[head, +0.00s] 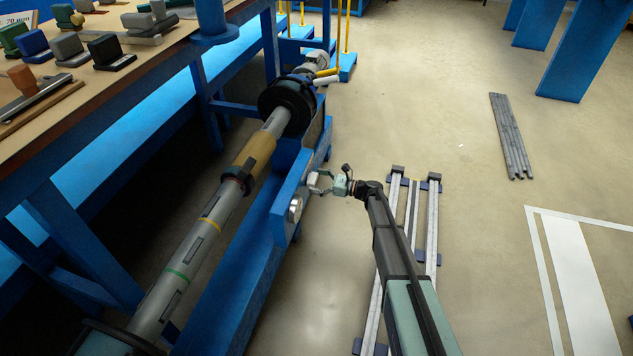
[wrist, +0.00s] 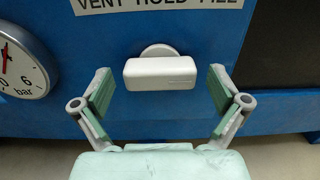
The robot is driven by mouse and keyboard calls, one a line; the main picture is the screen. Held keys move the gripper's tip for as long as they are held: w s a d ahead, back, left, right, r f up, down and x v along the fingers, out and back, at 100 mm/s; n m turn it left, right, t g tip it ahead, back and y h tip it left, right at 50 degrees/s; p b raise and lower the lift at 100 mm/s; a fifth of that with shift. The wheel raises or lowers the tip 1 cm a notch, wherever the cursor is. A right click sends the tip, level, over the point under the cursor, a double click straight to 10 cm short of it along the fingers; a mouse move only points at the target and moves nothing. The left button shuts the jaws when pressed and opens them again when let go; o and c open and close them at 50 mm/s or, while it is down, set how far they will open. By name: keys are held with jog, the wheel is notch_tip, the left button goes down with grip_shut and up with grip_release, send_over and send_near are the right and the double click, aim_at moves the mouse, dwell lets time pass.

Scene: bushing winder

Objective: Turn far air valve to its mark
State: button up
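The air valve shows in the wrist view as a pale grey bar handle (wrist: 160,73) on a round hub on the blue panel. Its long side lies level. Above it is a white label (wrist: 160,4) reading VENT, HOLD, FILL, cut by the frame's top edge; no mark lines are visible. My gripper (wrist: 160,84) is open, its green-padded fingers left and right of the handle with a gap on each side. In the head view my gripper (head: 319,182) is at the blue panel's side; the handle is too small to tell there.
A round gauge (wrist: 22,62) with a red needle sits left of the valve; it also shows in the head view (head: 295,209). A grey shaft (head: 200,245) runs behind the blue frame (head: 245,285). Floor rails (head: 432,225) lie under my arm.

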jog(key=c, duration=1)
jog(key=shift+n, duration=0.3)
jog(key=n, duration=0.4)
jog(key=shift+n+b, duration=0.8)
jog(key=shift+n, duration=1.3)
jog(key=shift+a, duration=0.1)
jog(key=o, duration=1.1)
jog(key=shift+o, duration=0.2)
